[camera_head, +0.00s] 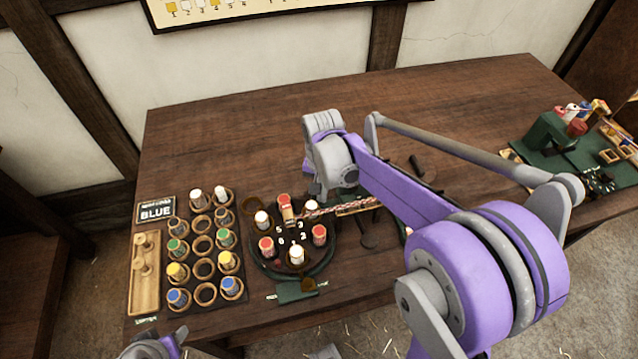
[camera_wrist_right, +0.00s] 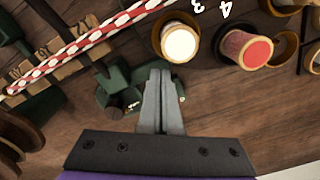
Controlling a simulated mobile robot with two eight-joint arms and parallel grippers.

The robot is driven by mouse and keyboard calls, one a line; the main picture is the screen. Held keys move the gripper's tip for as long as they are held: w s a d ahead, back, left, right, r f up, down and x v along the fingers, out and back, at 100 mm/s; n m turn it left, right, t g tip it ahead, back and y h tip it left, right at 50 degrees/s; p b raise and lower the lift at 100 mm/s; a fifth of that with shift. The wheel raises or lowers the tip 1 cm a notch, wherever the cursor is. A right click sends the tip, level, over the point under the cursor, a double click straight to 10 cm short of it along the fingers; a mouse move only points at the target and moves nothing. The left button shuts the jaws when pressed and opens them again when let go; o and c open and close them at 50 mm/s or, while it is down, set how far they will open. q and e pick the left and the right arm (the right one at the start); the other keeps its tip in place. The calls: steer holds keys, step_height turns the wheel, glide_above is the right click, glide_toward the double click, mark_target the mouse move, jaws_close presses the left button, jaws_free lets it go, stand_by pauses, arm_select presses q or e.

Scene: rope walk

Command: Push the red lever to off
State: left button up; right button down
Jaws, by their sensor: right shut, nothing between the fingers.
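No red lever shows clearly in either view. A small dark green block (camera_wrist_right: 113,82) with a dark round knob (camera_wrist_right: 115,112) stands on the table in the right wrist view, partly hidden by my fingers; I cannot tell whether the lever belongs to it. My right gripper (camera_wrist_right: 160,73) is shut and empty, its tips over or just beside this block. In the head view my right arm reaches to the middle of the table, and its wrist hides part of the area below it. Only a part of my left arm shows at the lower left edge.
A red-and-white rope (camera_wrist_right: 92,37) runs close by over wooden supports. A round dark plate (camera_head: 271,263) with several bobbins stands left of my right gripper. Farther left is a bobbin rack (camera_head: 228,306). The back of the wooden table (camera_head: 240,125) is clear.

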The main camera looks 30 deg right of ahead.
steer(key=shift+w, duration=0.15)
steer(key=shift+w+d, duration=0.2)
steer(key=shift+w, duration=0.55)
steer(key=shift+w+d, duration=0.15)
steer(key=shift+w, duration=0.55)
steer(key=shift+s, duration=0.2)
steer(key=shift+s+a, duration=0.15)
steer(key=shift+s, duration=0.3)
steer(key=shift+r, duration=0.1)
steer(key=shift+r+p, duration=2.35)
steer(key=shift+r, duration=1.6)
arm_select(q)
steer(key=r, duration=0.2)
steer(key=w+r, duration=0.1)
steer(key=r, duration=0.2)
steer(key=shift+w+r, duration=0.35)
steer(key=shift+w, duration=0.05)
